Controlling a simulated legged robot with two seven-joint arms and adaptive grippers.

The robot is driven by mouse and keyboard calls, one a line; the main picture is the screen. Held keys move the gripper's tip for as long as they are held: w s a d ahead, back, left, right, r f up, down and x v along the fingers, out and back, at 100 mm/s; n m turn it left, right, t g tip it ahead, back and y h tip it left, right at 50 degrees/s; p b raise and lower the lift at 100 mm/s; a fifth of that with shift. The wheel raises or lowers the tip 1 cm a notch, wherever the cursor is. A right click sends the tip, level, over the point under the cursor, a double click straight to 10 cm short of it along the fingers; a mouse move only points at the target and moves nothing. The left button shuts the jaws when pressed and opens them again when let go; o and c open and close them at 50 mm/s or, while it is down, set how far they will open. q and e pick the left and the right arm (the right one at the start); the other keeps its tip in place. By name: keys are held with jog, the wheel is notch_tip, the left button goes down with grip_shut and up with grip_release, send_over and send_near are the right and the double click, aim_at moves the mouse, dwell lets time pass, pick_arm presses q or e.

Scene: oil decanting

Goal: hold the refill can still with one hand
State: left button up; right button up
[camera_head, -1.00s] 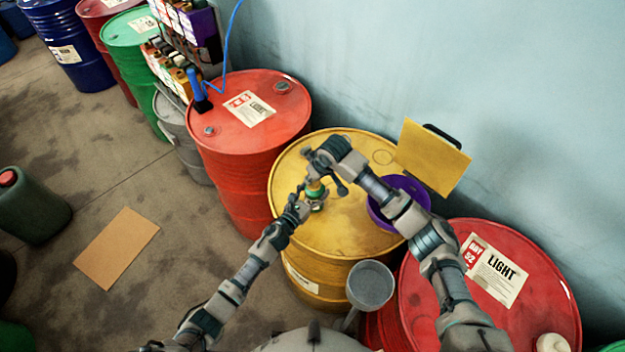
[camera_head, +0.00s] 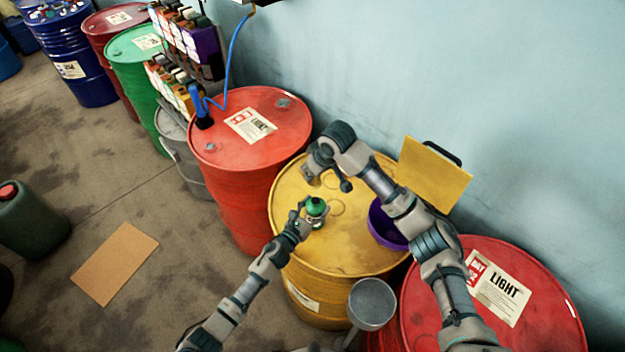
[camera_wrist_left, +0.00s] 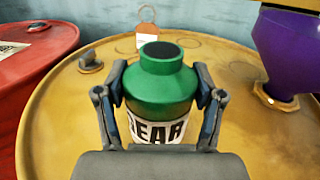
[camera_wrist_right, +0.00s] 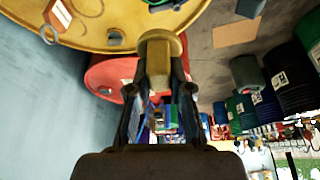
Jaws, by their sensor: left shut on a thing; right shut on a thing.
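The refill can (camera_wrist_left: 165,88) is green with a dark round top and a white label reading partly "EAR". It stands upright on the yellow drum (camera_head: 345,245), and its green top (camera_head: 316,206) shows in the head view. My left gripper (camera_head: 303,217) is shut around the can, one finger on each side in the left wrist view (camera_wrist_left: 160,100). My right gripper (camera_head: 312,172) is above and behind the can, apart from it. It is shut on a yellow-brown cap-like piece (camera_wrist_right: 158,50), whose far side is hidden.
A purple funnel (camera_head: 388,225) stands on the yellow drum, right of the can. A yellow panel (camera_head: 435,175) rises behind it. Red drums stand left (camera_head: 250,145) and right (camera_head: 535,300). A grey funnel (camera_head: 372,303) is in front.

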pick_arm(q)
jog(key=o, duration=1.5)
jog(key=shift+f, duration=0.1)
jog(key=shift+o, duration=0.2)
jog(key=v, duration=1.2)
